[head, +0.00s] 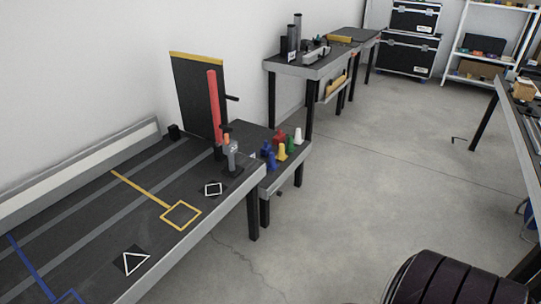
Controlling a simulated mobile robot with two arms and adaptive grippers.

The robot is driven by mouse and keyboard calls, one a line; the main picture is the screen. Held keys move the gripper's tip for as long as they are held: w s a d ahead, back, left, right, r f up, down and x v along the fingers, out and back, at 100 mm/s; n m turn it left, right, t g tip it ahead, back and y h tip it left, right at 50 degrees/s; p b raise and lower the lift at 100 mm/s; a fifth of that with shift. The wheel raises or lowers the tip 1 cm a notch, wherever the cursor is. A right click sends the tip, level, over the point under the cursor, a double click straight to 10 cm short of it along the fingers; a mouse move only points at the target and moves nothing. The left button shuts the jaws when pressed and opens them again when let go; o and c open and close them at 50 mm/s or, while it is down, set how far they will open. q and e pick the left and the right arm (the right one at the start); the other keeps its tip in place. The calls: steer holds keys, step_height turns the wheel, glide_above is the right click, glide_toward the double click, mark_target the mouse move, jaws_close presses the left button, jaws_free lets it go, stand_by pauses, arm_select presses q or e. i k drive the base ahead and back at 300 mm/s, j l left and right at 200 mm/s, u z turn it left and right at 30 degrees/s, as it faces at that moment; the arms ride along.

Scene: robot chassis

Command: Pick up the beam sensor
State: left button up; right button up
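A small grey upright device with an orange part by its top (231,155) stands near the far right corner of the dark marked table (150,200). It may be the beam sensor, but it is too small to tell for sure. A tall red post (213,105) rises just behind it. Neither my left nor my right gripper shows in the head view.
A lower side table (292,163) holds several coloured cone-like pieces. A farther table (285,68) carries dark cylinders and tools. Black cases (405,58) and a white shelf (460,40) stand at the back. Another table (522,130) borders the right. Grey floor (350,180) between is mostly clear.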

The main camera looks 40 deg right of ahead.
mark_target(232, 170)
steer(key=z, duration=1.05)
steer(key=i, duration=0.2)
steer(key=l+u, duration=0.05)
